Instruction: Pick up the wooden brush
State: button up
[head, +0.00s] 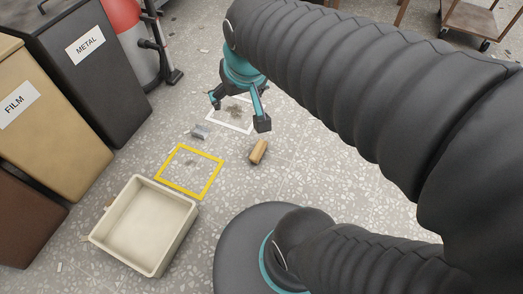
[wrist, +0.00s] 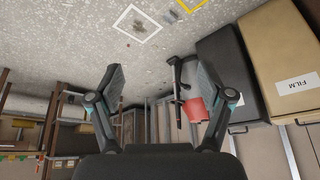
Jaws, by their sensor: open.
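A short wooden piece (head: 258,152), which seems to be the wooden brush, lies on the speckled floor in the head view, right of the yellow square. Its bristles cannot be made out. My gripper (head: 238,113) is open and empty, behind and a little left of the wooden piece in the picture, near the white-framed square. Its height above the floor is hard to judge. In the wrist view my gripper (wrist: 165,72) shows two spread fingers with nothing between them. The wooden piece is not seen in the wrist view.
A yellow floor frame (head: 211,181) and a white floor frame (head: 248,130) enclose dark smudges. A small grey object (head: 200,131) lies between them. A cream bin (head: 185,222) stands front left. METAL (head: 100,85) and FILM (head: 45,120) bins line the left. A cart (head: 480,20) stands back right.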

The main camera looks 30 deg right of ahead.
jog(key=w+d+f+m+g, duration=0.15)
jog(key=w+f, duration=0.25)
jog(key=w, duration=0.4)
jog(key=m+g, duration=0.4)
jog(key=m, duration=0.4)
send_over(258, 151)
notch_tip(258, 151, down, 47)
jog(key=shift+t, duration=0.25)
notch_tip(258, 151, down, 8)
jog(key=shift+w+r, duration=0.1)
jog(key=shift+r, duration=0.15)
jog(key=shift+d+f, duration=0.1)
jog(key=shift+f, duration=2.8)
jog(key=c, duration=1.5)
